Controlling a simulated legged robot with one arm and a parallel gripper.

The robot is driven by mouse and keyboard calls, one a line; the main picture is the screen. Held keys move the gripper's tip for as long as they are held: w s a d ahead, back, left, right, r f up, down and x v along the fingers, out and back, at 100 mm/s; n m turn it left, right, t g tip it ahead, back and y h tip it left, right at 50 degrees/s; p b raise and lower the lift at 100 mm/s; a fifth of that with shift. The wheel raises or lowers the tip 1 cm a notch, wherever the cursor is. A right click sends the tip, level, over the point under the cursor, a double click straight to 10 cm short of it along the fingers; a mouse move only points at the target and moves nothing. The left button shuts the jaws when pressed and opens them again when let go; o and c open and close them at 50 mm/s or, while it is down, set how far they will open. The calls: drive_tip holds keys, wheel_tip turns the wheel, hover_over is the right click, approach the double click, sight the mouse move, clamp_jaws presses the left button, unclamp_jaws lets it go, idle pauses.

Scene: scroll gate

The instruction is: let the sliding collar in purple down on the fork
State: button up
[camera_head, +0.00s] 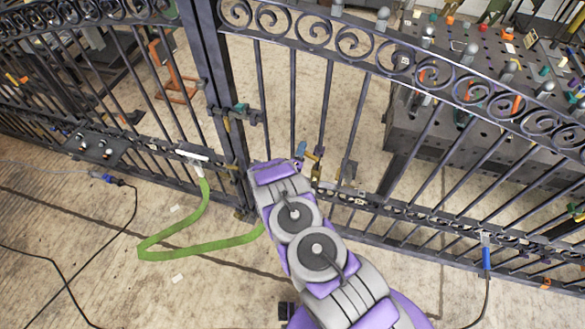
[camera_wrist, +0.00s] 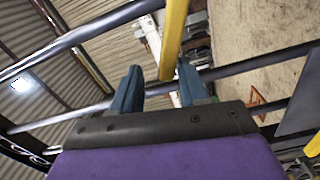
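No purple sliding collar or fork can be made out for certain; the clear purple parts are on my own arm. My gripper (camera_head: 305,152) is at the dark gate (camera_head: 259,75), just right of the gate post (camera_head: 208,65). In the wrist view my gripper (camera_wrist: 158,68) has its two blue fingers spread apart. A yellow bar (camera_wrist: 175,35) runs down between them, closer to the right finger. A gap shows between the bar and the left finger. Whether the right finger touches it, I cannot tell. My arm hides part of the gate's lower rail.
A small latch-like fitting (camera_head: 240,110) sits on the post. A green strap (camera_head: 195,246) hangs from the left gate section to the floor. A grey perforated bench (camera_head: 480,50) with tools stands behind the gate. Dark cables (camera_head: 60,262) lie at left. Floor at lower left is mostly clear.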

drive_tip(key=v, duration=1.6)
drive_tip(key=shift+s+a+p, duration=0.2)
drive_tip(key=shift+a+p, duration=0.05)
drive_tip(key=shift+p, duration=0.05)
